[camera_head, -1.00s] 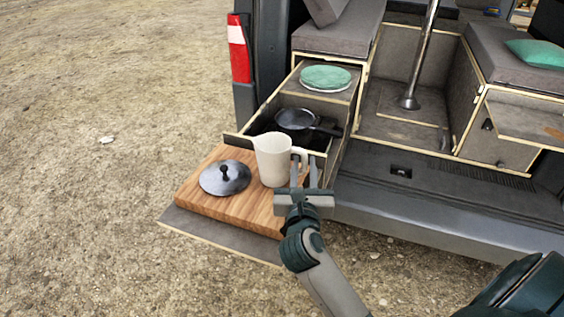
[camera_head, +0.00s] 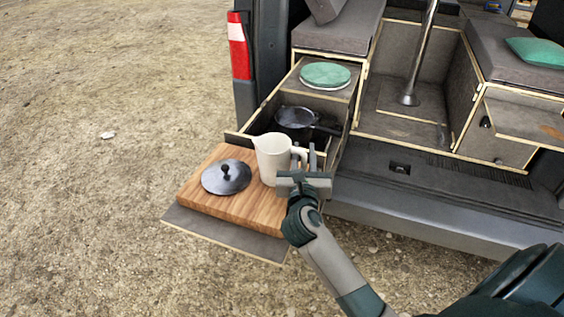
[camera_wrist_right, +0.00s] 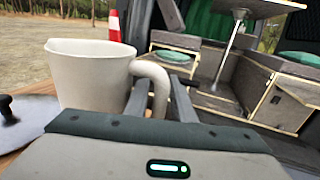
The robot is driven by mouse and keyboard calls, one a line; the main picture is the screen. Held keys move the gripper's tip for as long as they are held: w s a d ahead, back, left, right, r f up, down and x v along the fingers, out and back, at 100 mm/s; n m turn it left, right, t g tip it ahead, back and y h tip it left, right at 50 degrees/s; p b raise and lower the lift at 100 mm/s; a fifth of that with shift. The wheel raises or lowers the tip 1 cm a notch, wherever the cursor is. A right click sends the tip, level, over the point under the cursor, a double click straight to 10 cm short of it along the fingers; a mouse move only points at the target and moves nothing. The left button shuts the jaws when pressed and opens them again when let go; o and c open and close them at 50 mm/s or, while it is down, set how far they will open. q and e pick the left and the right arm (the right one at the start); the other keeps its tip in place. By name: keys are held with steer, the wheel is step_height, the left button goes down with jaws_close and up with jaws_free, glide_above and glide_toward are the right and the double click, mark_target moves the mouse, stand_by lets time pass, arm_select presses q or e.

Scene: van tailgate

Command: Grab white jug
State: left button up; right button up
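The white jug (camera_head: 272,160) stands upright on the wooden board, its handle toward the right. In the right wrist view the jug (camera_wrist_right: 88,80) fills the left side, with its handle (camera_wrist_right: 160,92) reaching between my fingers. My right gripper (camera_head: 304,160) is at the handle side of the jug. Its fingers (camera_wrist_right: 160,98) are apart on either side of the handle, with a visible gap, so it looks open. My left gripper is not in view.
A dark lid (camera_head: 226,178) lies on the wooden board (camera_head: 240,208), left of the jug. The van bumper (camera_head: 430,222) runs to the right.

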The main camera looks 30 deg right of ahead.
jaws_close()
steer(key=shift+r, duration=0.25)
steer(key=s+d+r+b, duration=0.2)
steer(key=s+d+r, duration=0.5)
steer(key=d+r, duration=0.2)
steer(key=shift+s+r+b, duration=0.15)
steer(key=shift+r+b, duration=0.25)
steer(key=shift+r, duration=0.35)
stand_by(0.9)
stand_by(0.6)
